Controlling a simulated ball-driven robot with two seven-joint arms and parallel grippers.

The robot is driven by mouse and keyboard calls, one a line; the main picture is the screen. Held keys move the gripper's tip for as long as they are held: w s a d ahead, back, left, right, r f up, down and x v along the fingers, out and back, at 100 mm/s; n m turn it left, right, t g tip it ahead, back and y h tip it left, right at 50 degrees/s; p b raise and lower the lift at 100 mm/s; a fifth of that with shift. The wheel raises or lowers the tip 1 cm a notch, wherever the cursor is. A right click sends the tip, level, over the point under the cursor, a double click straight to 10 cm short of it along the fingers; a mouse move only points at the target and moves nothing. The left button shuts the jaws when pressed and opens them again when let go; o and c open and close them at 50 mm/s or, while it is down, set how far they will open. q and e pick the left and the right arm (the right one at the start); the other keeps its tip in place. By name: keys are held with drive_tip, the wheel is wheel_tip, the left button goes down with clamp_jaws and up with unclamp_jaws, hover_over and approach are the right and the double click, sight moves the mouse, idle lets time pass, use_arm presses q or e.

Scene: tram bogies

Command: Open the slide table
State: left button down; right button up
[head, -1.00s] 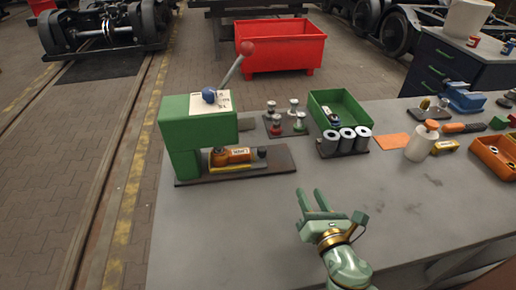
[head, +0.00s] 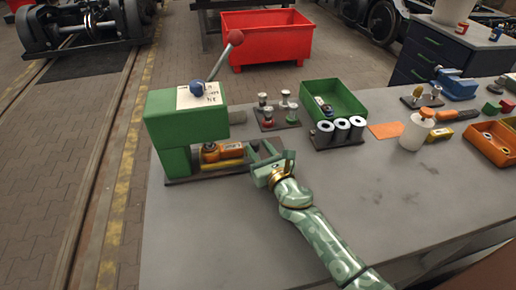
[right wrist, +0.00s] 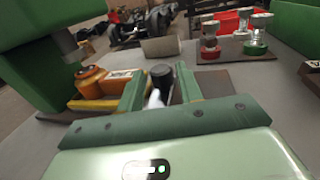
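A green press (head: 187,130) with a red-knobbed lever stands on a dark base plate at the left of the bench. The yellow slide table (head: 222,164) is low in its opening, with an orange labelled part (head: 211,153) on it. The slide table also shows in the right wrist view (right wrist: 84,104). My right gripper (head: 261,148) is open at the right end of the press base. In the right wrist view a black knob (right wrist: 162,77) appears between its two spread fingers, with gaps on both sides. The gripper hides part of the slide table's right end.
Several red and green-based stamps (head: 268,116) stand on a plate behind my right gripper. A green bin (head: 345,97) and grey rolls (head: 342,132) are to the right. A white bottle (head: 415,133) and an orange tray (head: 492,146) stand farther right. The bench front is clear.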

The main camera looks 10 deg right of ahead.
drive_tip(key=shift+w+a, duration=0.15)
drive_tip(key=shift+w, duration=0.35)
clamp_jaws()
drive_tip(key=d+b, duration=0.1)
drive_tip(key=d, duration=1.2)
drive_tip(key=shift+s, duration=0.1)
unclamp_jaws()
drive_tip(key=b+v, duration=0.1)
drive_tip(key=v, duration=1.5)
drive_tip(key=shift+s, duration=0.2)
